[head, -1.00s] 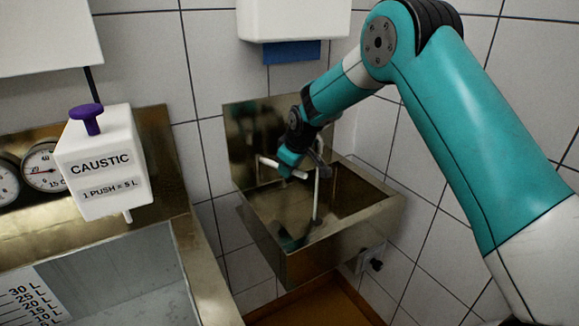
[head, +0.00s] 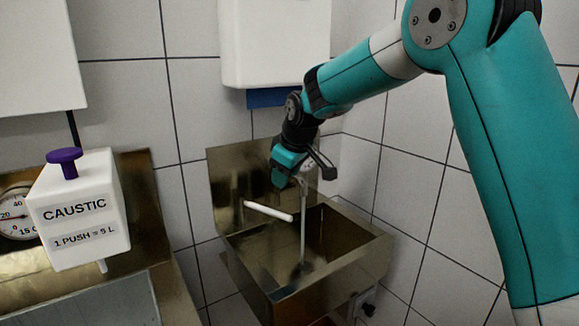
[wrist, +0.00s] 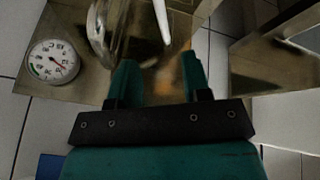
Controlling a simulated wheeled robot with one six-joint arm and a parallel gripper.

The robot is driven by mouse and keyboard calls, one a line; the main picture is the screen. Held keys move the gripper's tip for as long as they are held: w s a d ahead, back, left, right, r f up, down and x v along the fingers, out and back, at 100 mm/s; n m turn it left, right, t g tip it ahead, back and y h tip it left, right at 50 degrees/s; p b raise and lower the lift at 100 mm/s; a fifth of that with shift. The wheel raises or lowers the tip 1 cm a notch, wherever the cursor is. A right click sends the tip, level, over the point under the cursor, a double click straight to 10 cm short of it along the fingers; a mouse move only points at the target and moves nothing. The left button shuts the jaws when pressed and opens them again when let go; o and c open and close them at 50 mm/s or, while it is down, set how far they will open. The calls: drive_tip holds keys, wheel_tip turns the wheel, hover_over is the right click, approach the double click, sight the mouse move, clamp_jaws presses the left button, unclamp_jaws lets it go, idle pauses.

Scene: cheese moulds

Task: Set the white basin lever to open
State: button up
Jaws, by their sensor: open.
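The white basin lever (head: 267,211) is a slim rod, pointing left and slightly back over the steel basin (head: 345,278). Its near end also shows in the wrist view (wrist: 162,20), just beyond the fingertips. My gripper (head: 284,180) is above the lever, by the basin's back panel. In the wrist view my gripper (wrist: 160,72) has its two teal fingers apart, with nothing between them. A chrome tap part (wrist: 103,30) is beside the left finger. A thin pale vertical line (head: 303,225), like a water stream, runs down into the basin.
A round dial (wrist: 54,62) is on the back panel, left of the fingers in the wrist view. A white wall box (head: 275,45) hangs above the basin. A white caustic dispenser (head: 80,215) with a purple knob stands over a tank at left.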

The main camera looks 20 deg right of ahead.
drive_tip(key=v, duration=0.3)
drive_tip(key=shift+r, duration=0.25)
drive_tip(key=shift+c, duration=0.3)
